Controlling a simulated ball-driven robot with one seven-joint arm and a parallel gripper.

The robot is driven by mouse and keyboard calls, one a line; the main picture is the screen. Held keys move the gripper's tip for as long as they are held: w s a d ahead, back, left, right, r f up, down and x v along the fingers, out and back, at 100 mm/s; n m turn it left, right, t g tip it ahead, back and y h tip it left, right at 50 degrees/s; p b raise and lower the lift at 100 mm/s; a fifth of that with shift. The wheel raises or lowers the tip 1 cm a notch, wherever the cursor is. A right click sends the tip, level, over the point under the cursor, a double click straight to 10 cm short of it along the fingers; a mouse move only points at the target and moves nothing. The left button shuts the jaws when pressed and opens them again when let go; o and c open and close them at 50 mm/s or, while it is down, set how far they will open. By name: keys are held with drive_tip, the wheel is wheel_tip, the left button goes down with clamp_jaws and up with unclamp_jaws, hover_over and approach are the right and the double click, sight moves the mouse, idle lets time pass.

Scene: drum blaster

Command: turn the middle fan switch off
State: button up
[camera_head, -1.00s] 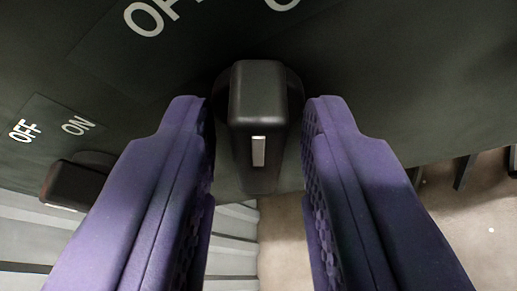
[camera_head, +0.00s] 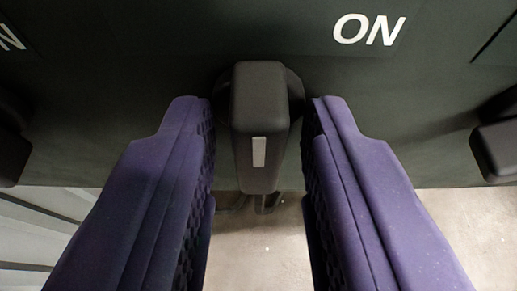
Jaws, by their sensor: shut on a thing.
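The middle fan switch (camera_head: 263,110) is a dark, blocky knob with a pale line on its front, on a dark panel (camera_head: 130,60). It stands upright in the picture between the purple, ridged fingers of my gripper (camera_head: 257,135). My gripper is shut on this knob, with one finger on each side. A white "ON" label (camera_head: 370,30) shows on the panel above and right of the knob. Its "OFF" label is not in view.
Another dark knob (camera_head: 497,150) is cut off at the right edge. A third dark knob (camera_head: 12,150) is at the left edge, with part of a white label (camera_head: 10,38) above it. Pale floor (camera_head: 262,245) shows below the panel, and light slats (camera_head: 45,225) at lower left.

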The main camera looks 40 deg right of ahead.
drive_tip(key=shift+f, duration=0.1)
drive_tip(key=o, duration=0.7)
drive_tip(key=p+v, duration=0.2)
drive_tip(key=v, duration=0.5)
drive_tip(key=shift+s+a, duration=0.25)
drive_tip(key=shift+s, duration=0.05)
